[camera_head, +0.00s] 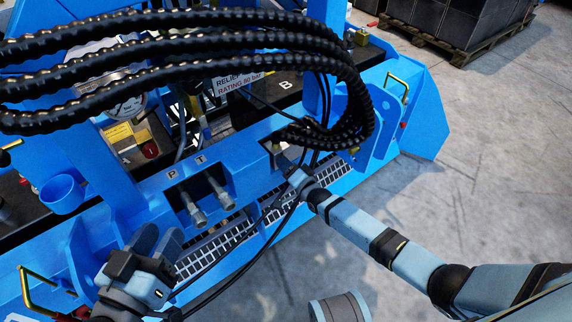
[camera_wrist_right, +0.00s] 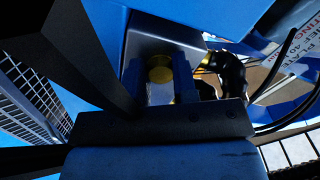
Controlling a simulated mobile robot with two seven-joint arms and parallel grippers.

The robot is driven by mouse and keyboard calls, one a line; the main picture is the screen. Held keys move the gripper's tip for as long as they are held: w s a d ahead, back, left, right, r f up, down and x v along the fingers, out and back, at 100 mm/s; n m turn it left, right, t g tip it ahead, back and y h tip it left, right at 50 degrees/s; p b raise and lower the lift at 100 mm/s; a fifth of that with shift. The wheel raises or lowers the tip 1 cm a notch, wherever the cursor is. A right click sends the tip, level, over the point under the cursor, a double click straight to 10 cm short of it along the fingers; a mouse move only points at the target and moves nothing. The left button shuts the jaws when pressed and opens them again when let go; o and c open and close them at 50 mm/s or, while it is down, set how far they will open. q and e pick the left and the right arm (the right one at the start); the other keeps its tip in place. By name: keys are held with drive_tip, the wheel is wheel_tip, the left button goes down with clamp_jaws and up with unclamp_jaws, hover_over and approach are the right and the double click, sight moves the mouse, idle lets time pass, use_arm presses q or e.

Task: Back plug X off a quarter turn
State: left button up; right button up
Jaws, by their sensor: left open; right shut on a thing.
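My right gripper (camera_head: 298,178) reaches into the recess of the blue frame, below the label B. In the right wrist view its fingers (camera_wrist_right: 160,78) are shut on a small part with a round yellow end (camera_wrist_right: 160,73), in front of a grey metal face. I take this part as plug X, but no X mark is legible. How far it is turned cannot be told. My left gripper (camera_head: 155,248) is open and empty at the lower left, above the blue frame's edge. Two metal couplings (camera_head: 208,201) stick out under the letters P and T.
Thick black hoses (camera_head: 190,65) arch over the frame. Thin black cables (camera_head: 268,235) hang near my right gripper. A blue cup (camera_head: 63,194), brass handles (camera_head: 398,84) and a gauge (camera_head: 126,108) are around. Grey floor (camera_head: 480,200) is free at right, with a loaded pallet (camera_head: 455,45) behind.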

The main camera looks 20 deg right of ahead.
use_arm(q)
drive_tip(key=shift+r, duration=0.15)
idle(0.3)
use_arm(e)
drive_tip(key=o, duration=0.9)
drive_tip(key=shift+s, duration=0.1)
use_arm(q)
wheel_tip(320, 180, up, 7)
drive_tip(key=t+p, duration=0.2)
drive_tip(key=p, duration=0.2)
drive_tip(key=shift+a+n+t+p, duration=0.3)
drive_tip(key=shift+t+p, duration=0.05)
drive_tip(key=shift+t, duration=0.05)
use_arm(e)
drive_tip(key=v, duration=1.3)
drive_tip(key=shift+s+d, duration=0.15)
drive_tip(key=shift+s, duration=0.2)
use_arm(q)
drive_tip(key=shift+s, duration=0.1)
